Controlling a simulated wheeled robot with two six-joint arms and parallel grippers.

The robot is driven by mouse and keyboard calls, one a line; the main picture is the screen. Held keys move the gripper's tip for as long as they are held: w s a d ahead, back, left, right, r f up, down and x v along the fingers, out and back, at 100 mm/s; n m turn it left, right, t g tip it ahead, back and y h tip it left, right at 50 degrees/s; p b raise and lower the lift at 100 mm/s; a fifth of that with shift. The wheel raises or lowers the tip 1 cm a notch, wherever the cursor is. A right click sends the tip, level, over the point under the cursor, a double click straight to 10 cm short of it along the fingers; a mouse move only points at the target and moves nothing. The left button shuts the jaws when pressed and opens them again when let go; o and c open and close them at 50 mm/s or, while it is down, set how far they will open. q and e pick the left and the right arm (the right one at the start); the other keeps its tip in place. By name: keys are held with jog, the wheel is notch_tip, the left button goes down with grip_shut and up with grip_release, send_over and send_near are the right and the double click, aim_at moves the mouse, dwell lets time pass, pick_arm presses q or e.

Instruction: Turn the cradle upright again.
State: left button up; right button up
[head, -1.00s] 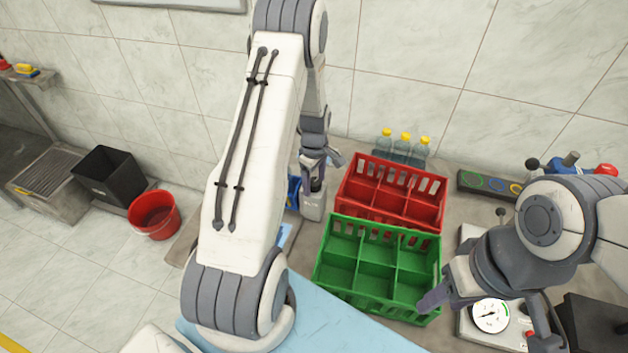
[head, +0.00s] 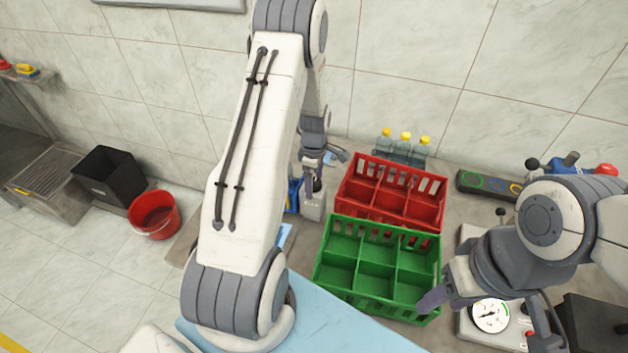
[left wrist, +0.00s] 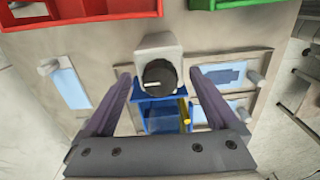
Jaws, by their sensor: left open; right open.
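No part is plainly marked as the cradle. A blue open-topped holder (left wrist: 160,122) with a yellow strip shows between my fingers in the left wrist view; I cannot tell if it is the cradle or whether it is tipped. It shows partly in the head view (head: 293,194), behind my left arm. A pale block with a round black top (left wrist: 158,75) stands against it; it also shows in the head view (head: 313,206). My left gripper (head: 325,160) is open and empty above the block, its fingers either side in the left wrist view. My right gripper (head: 488,322) is open by the gauge.
A red crate (head: 370,205) and a green crate (head: 355,292), both with empty compartments, stand right of my left gripper. Several yellow-capped bottles (head: 404,148) stand behind. A gauge panel (head: 466,328) lies at right. A red bucket (head: 154,213) and a black bin (head: 108,177) are at left.

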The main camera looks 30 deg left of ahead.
aim_at(315, 182)
pick_arm(q)
jog(key=shift+r+p, duration=2.6)
jog(key=shift+r, duration=0.95)
jog(key=shift+d, duration=0.1)
